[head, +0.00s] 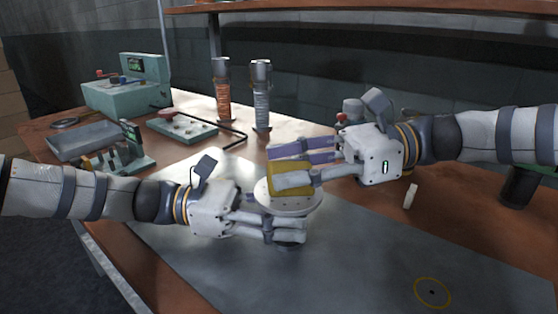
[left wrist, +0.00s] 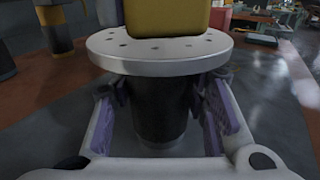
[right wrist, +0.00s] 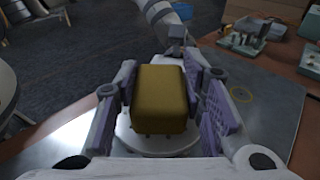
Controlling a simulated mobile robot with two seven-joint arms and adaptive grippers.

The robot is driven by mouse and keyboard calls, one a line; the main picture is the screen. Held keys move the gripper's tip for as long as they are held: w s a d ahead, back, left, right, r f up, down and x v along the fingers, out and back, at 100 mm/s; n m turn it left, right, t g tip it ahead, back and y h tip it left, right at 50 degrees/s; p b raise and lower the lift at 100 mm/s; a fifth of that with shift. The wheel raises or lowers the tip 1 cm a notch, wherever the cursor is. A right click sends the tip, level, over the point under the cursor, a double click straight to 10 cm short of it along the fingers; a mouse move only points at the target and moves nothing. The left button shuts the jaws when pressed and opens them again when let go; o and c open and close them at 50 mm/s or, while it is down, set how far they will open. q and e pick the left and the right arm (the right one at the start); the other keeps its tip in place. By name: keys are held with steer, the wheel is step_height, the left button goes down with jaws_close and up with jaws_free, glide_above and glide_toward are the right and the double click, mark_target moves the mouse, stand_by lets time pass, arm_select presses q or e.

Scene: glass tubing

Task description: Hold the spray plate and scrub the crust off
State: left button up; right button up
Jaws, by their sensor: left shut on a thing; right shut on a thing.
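The spray plate, a pale round disc (head: 287,208) with small holes around its top, sits level on a dark cylindrical body (left wrist: 158,115). My left gripper (head: 285,230) is shut on that body, just below the disc. A yellow scrubbing block (right wrist: 160,98) is between the fingers of my right gripper (head: 285,165), which is shut on it. The block is over the disc and appears to rest on its top; it also shows in the left wrist view (left wrist: 168,18). It covers the middle of the disc. No crust can be made out on the visible rim.
A grey mat (head: 340,265) with a yellow ring mark (head: 432,292) covers the front of the bench. A small white piece (head: 410,196) lies to the right. Two upright tubes (head: 223,90) (head: 261,95), a teal machine (head: 128,96) and a tray (head: 85,140) stand further back.

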mark_target(310, 199)
steer(key=shift+s+d, duration=1)
steer(key=shift+d, duration=0.25)
steer(key=shift+a+f, duration=0.1)
steer(key=shift+a, duration=0.1)
steer(key=shift+w+a, duration=1)
steer(key=shift+a, duration=0.3)
steer(key=shift+w+a, duration=1)
steer(key=shift+a, duration=0.25)
steer(key=shift+s+d, duration=1.1)
steer(key=shift+d, duration=0.3)
steer(key=shift+s+d, duration=1.05)
steer(key=shift+d, duration=0.3)
step_height(310, 199, up, 8)
arm_select(q)
steer(key=o, duration=1.5)
steer(key=shift+c, duration=0.2)
steer(key=shift+a, duration=0.1)
